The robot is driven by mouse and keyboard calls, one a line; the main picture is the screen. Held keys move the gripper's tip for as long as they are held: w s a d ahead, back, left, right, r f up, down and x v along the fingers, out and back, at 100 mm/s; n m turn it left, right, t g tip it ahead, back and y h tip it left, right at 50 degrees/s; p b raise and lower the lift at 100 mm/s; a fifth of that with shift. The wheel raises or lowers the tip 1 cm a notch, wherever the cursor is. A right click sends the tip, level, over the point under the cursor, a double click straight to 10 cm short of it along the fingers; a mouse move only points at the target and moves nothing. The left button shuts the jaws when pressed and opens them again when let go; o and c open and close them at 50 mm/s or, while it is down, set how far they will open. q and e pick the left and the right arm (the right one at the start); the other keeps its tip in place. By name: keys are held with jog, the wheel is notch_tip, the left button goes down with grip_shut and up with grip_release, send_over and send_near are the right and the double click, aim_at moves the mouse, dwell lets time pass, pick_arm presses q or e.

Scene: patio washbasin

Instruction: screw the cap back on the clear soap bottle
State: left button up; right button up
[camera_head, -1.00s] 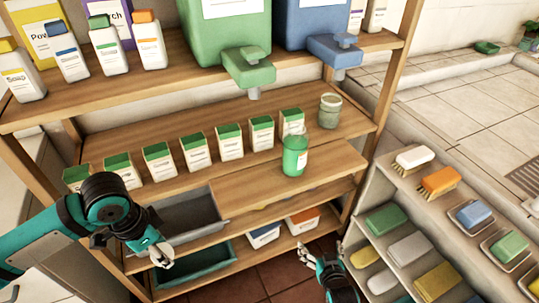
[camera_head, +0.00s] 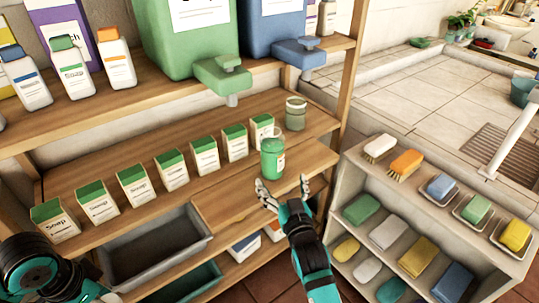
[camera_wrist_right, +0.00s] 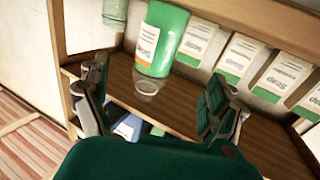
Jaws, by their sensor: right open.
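The clear soap bottle (camera_head: 272,160), filled with green soap and with a white label, stands upright near the front edge of the middle shelf. Its top looks clear and uncapped; the wrist view shows the bottle (camera_wrist_right: 163,40) with its clear upper part toward the lower edge. I cannot make out a loose cap. My right gripper (camera_head: 283,188) is open and empty just in front of the bottle, one finger to either side in the wrist view.
A glass jar (camera_head: 296,112) stands behind the bottle. Several green-topped soap cartons (camera_head: 172,170) line the shelf to the left. A green dispenser tap (camera_head: 224,75) hangs above. A grey bin (camera_head: 190,228) sits below; a sponge rack (camera_head: 490,236) stands to the right.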

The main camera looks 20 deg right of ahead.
aim_at(274, 163)
pick_arm(q)
jog(key=shift+r, duration=0.2)
pick_arm(e)
jog(key=w, duration=0.6)
jog(key=shift+w+d, duration=0.15)
jog(key=shift+w, duration=0.25)
pick_arm(q)
jog(key=shift+r+p, duration=0.15)
jog(key=shift+p, duration=0.2)
pick_arm(e)
jog(key=w, duration=0.5)
jog(key=shift+w+d+f, duration=0.1)
jog(key=shift+d+f, duration=0.05)
jog(key=shift+d, duration=0.2)
jog(key=c, duration=1.7)
jog(key=shift+c, duration=0.2)
